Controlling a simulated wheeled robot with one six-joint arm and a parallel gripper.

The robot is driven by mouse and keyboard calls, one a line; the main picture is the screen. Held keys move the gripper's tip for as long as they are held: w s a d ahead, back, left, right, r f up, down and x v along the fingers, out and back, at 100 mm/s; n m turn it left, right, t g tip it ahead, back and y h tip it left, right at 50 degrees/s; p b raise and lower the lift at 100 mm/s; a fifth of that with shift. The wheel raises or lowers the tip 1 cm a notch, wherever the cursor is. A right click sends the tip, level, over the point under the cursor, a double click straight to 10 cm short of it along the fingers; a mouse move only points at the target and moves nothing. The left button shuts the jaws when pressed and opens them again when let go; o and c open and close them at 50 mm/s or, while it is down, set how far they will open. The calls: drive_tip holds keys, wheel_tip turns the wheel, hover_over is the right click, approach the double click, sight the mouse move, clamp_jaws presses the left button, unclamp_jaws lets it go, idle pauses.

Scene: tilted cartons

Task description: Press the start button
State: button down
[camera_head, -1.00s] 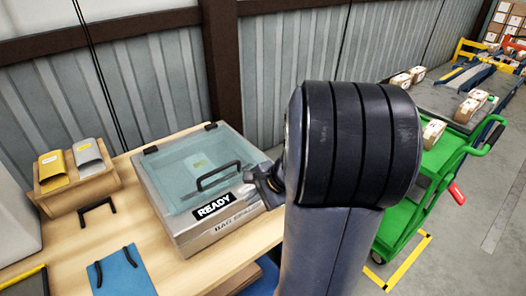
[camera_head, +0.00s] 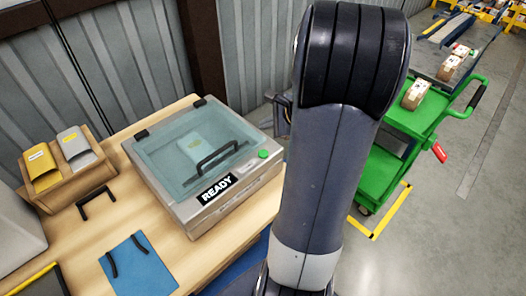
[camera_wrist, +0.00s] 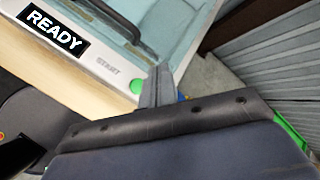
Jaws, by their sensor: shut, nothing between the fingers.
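The bag sealer (camera_head: 180,212) stands on the wooden workbench with its clear lid down. A pale packet shows under the lid. A READY sign (camera_head: 216,189) is on its front edge. The green start button (camera_head: 263,154) sits at its right front corner, uncovered in the head view. In the wrist view the button (camera_wrist: 137,87) shows beside the START lettering, just left of my gripper (camera_wrist: 160,72). My gripper is shut and empty. In the head view it is mostly hidden behind my arm, with part (camera_head: 281,106) showing right of the machine.
A wooden holder (camera_head: 75,190) with yellow and grey packets stands at the bench's left. A blue folder (camera_head: 140,265) lies in front. A green cart (camera_head: 375,180) with cartons (camera_head: 415,95) stands on the floor at the right. A corrugated wall (camera_head: 130,50) runs behind.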

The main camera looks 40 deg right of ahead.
sight(267, 154)
drive_tip(key=shift+f+b, duration=3.6)
drive_tip(key=shift+f, duration=0.8)
drive_tip(key=shift+f+b, duration=0.4)
drive_tip(key=shift+b, duration=0.1)
drive_tip(key=shift+f+b, duration=0.4)
drive_tip(key=shift+f, duration=0.05)
drive_tip(key=shift+r, duration=0.15)
drive_tip(key=shift+r+p, duration=0.7)
drive_tip(key=shift+r, duration=0.05)
drive_tip(key=shift+r+p, duration=1.95)
drive_tip(key=shift+r, duration=0.55)
